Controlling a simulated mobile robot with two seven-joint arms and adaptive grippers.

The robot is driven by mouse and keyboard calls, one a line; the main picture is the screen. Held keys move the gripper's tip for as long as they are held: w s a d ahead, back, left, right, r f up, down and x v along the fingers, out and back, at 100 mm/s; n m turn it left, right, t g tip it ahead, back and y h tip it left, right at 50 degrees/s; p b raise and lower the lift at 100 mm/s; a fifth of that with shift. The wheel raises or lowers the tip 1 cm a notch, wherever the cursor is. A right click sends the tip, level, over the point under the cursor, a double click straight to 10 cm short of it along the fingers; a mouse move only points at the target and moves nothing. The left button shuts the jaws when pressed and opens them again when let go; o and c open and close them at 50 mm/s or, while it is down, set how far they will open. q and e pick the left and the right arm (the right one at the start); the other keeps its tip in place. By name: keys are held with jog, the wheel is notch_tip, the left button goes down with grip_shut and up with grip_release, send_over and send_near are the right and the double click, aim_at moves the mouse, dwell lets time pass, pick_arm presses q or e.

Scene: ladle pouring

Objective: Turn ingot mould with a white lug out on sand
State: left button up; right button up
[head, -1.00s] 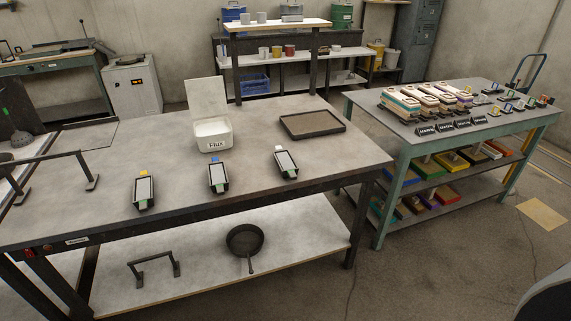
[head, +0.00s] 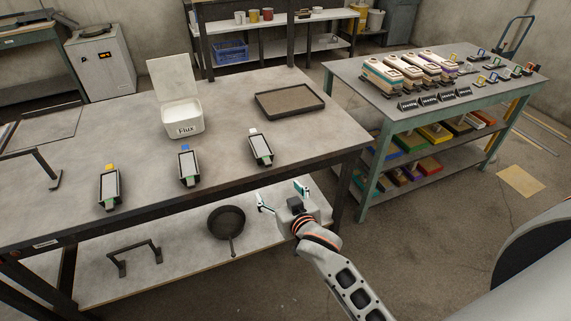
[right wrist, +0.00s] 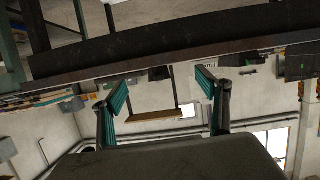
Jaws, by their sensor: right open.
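The ingot mould with a white lug (head: 260,147) lies on the grey bench, rightmost in a row of three dark moulds. Its white lug is at its far end, and a pale filling shows inside. The sand tray (head: 290,101), dark-rimmed with brown sand, lies flat behind it and a little to the right. My right gripper (head: 281,196) is open and empty at the bench's front edge, nearer than the white-lug mould and apart from it. Its two teal-padded fingers also show in the right wrist view (right wrist: 158,88). My left gripper is not in view.
The yellow-lug mould (head: 109,187) and blue-lug mould (head: 188,165) lie to the left. An open white flux box (head: 184,119) stands behind them. A pan (head: 227,221) sits on the lower shelf. A green table (head: 400,109) with more moulds stands at right.

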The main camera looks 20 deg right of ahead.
aim_at(269, 165)
jog(key=shift+m, duration=0.3)
jog(key=w+b, duration=0.1)
jog(key=w, duration=0.1)
jog(key=w+b, duration=0.1)
jog(key=w, duration=0.2)
jog(key=w+r+b, duration=0.1)
jog(key=w, duration=0.2)
jog(key=shift+w+d+r+b, duration=0.1)
jog(key=shift+w+d+b, duration=0.05)
jog(key=shift+d+b, duration=0.25)
jog(key=shift+w, duration=0.35)
jog(key=shift+b+x, duration=0.45)
jog(key=shift+x, duration=0.7)
jog(key=shift+b+x, duration=0.3)
jog(key=shift+x, duration=0.75)
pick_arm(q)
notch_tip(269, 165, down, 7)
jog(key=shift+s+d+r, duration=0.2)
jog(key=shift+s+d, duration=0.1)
pick_arm(e)
jog(key=shift+w, duration=0.2)
